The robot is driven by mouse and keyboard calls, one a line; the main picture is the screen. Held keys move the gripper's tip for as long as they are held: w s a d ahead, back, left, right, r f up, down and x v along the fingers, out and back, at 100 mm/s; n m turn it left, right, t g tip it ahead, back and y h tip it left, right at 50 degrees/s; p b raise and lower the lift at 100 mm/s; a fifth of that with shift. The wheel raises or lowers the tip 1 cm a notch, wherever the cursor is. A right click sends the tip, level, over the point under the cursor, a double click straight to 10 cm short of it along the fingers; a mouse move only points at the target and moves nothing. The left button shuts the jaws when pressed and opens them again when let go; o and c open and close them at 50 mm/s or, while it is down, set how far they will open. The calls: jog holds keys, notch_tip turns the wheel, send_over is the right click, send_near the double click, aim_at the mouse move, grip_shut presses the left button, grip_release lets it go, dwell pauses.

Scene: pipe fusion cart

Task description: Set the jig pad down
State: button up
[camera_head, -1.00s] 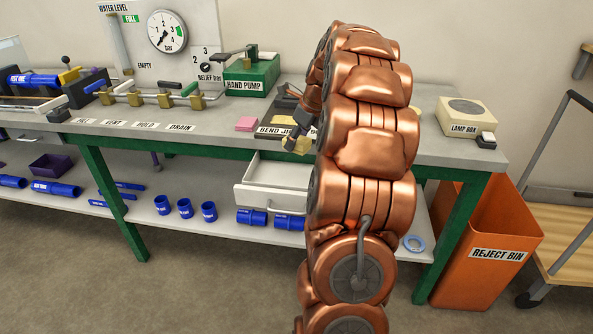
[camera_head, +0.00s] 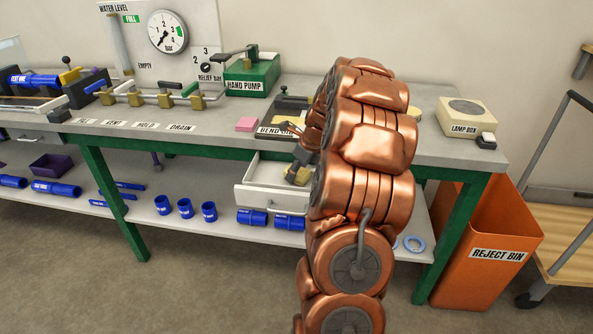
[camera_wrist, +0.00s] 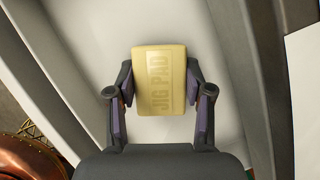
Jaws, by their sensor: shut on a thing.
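The jig pad (camera_wrist: 162,80) is a pale yellow block with raised lettering, seen face-on in the wrist view. My gripper (camera_wrist: 161,92) is shut on it, with one dark finger along each side. In the head view my gripper (camera_head: 297,174) is low over the open white drawer (camera_head: 258,199) under the bench top, and my copper arm hides part of it. The pale drawer interior shows behind the pad in the wrist view. I cannot tell whether the pad touches the drawer floor.
The bend jig (camera_head: 272,131) sits on the bench above the drawer, beside a pink block (camera_head: 247,124). Blue pipe pieces (camera_head: 185,208) lie on the lower shelf. The lamp box (camera_head: 466,116) and orange reject bin (camera_head: 476,250) are at the right.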

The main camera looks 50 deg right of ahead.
jog(key=o, duration=1)
jog(key=shift+f, duration=0.1)
jog(key=v, duration=1.2)
